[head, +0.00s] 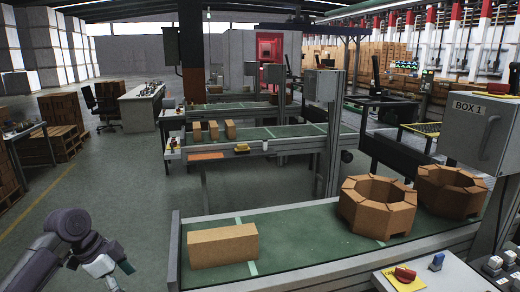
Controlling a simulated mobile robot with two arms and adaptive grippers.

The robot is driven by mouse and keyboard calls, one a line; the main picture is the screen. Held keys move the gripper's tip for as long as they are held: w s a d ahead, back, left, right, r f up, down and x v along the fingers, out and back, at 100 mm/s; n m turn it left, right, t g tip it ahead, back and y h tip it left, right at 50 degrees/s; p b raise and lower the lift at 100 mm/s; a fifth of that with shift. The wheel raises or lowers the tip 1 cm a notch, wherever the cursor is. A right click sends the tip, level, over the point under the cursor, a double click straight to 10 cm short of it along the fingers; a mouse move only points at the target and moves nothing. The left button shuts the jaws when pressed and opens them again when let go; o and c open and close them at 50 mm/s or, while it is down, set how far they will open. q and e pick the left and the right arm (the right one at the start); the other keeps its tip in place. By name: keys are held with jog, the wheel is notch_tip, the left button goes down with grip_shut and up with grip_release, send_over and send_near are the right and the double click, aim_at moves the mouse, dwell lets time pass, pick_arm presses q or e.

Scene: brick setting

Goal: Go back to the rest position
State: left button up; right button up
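My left arm (65,232) reaches into the lower left corner of the head view. My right arm and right gripper are not in view. A tan rectangular brick (222,246) lies on the green belt of the near conveyor (300,240), to the right of my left wrist and apart from it.
Two octagonal brick rings (376,207) (450,192) sit at the belt's right. A control panel (440,275) is at the lower right, below a grey box marked BOX 1 (480,133). More conveyors stand behind. Open floor (110,185) lies at left.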

pick_arm(q)
notch_tip(320, 180, down, 19)
jog(key=n+t+y, duration=0.1)
jog(key=n, duration=0.4)
jog(key=s+f+n+y, duration=0.15)
jog(key=s+f, duration=0.25)
jog(key=f, duration=0.5)
jog(key=s+f+n+y, duration=0.1)
jog(key=s+f+n, duration=0.15)
jog(key=f, duration=0.55)
jog(key=s+d+f+n, duration=0.2)
jog(key=s+f, duration=1.4)
jog(key=s, duration=0.4)
jog(key=s+d+f, duration=0.1)
jog(key=s+d, duration=0.1)
jog(key=s, duration=0.5)
jog(key=s+d+f+g, duration=0.1)
jog(key=s+d+f, duration=0.1)
jog(key=s, duration=0.5)
jog(key=s+d+f, duration=0.2)
jog(key=s, duration=0.5)
jog(key=shift+s+d+f+g+y, duration=0.25)
jog(key=shift+d+g+y, duration=0.1)
jog(key=shift+y, duration=0.1)
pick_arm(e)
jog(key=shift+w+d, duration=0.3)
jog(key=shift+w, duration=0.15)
